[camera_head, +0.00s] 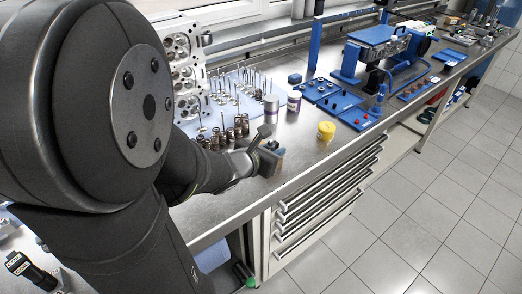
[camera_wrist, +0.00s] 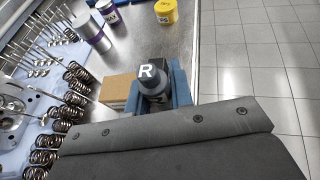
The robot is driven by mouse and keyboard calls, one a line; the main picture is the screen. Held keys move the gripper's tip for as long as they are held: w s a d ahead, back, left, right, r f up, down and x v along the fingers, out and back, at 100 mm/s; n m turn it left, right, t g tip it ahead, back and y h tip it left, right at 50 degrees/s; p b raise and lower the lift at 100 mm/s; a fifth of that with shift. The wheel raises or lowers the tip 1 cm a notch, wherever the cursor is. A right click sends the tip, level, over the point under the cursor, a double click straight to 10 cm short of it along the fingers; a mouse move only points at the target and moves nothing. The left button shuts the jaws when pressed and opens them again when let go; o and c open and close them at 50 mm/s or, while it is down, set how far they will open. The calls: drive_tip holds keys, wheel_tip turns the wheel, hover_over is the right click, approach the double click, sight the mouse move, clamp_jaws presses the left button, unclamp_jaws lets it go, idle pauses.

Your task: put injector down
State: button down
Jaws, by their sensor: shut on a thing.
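My gripper (camera_head: 262,153) is low over the front part of the metal bench, right of a row of coil springs. In the wrist view my gripper (camera_wrist: 152,92) is shut on a dark grey part with a black top and a white R, seemingly the injector (camera_wrist: 149,73). A blue-grey piece surrounds its sides, and I cannot tell whether this is a holder or my fingers. The injector's lower end is hidden, so I cannot tell whether it touches anything below. In the head view it is too small to make out.
A tan block (camera_wrist: 117,88) is beside the injector. Springs (camera_wrist: 77,80) and valves (camera_head: 240,90) stand left of it. Two capped cans (camera_head: 271,109) (camera_head: 294,101) and a yellow tub (camera_head: 326,131) stand beyond. The bench's front edge is close; bare metal lies towards the tub.

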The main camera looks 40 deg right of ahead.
drive_tip(key=shift+s+d+r, duration=0.25)
drive_tip(key=shift+s+r, duration=0.2)
drive_tip(key=shift+s, duration=0.25)
